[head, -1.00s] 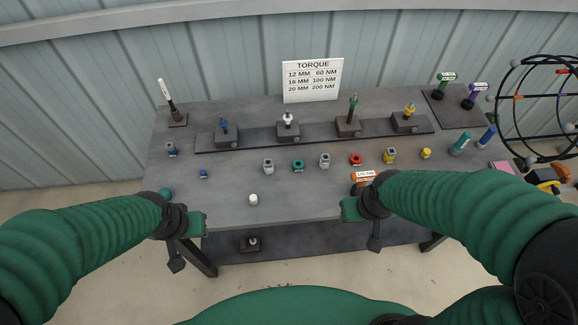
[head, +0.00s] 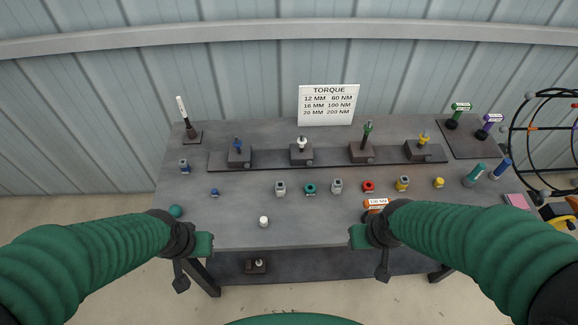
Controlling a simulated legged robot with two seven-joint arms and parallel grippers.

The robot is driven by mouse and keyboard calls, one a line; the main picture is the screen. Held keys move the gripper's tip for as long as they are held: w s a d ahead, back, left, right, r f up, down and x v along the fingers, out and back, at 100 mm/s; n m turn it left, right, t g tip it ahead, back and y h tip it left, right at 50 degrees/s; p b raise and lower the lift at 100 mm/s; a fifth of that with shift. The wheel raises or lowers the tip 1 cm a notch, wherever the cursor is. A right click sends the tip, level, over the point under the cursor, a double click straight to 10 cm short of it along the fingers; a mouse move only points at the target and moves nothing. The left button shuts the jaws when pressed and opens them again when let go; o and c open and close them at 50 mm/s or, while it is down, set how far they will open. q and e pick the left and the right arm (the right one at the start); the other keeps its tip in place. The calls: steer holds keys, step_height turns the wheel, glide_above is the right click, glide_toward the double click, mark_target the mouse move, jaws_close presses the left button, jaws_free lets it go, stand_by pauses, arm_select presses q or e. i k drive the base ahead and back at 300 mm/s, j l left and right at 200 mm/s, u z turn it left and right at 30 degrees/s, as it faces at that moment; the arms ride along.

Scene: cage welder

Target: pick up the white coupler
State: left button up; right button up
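A small white cylinder (head: 264,222), which looks like the white coupler, stands alone on the grey table (head: 235,207) near its front edge. Another white piece (head: 301,143) sits on a dark block in the back row, so which one is the coupler is not certain. My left gripper (head: 203,243) is at the front edge, left of the white cylinder and apart from it. My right gripper (head: 359,237) is at the front edge, well to the right of it. Nothing shows in either gripper, and their finger gaps cannot be made out.
Grey-white pieces (head: 280,188), a teal ring (head: 310,188), a red ring (head: 368,186) and yellow parts (head: 440,183) stand mid-table. A teal ball (head: 175,211) lies at left. An orange-labelled tool (head: 376,203) is beside my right arm. A torque sign (head: 328,104) stands behind.

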mark_target(280, 189)
steer(key=i+l, duration=0.1)
steer(key=l, duration=0.35)
steer(key=i+l+u, duration=0.1)
steer(key=l, duration=0.35)
steer(key=i+l, duration=0.1)
steer(key=l, duration=0.35)
steer(key=i+l, duration=0.1)
steer(key=l, duration=0.35)
steer(key=u, duration=0.05)
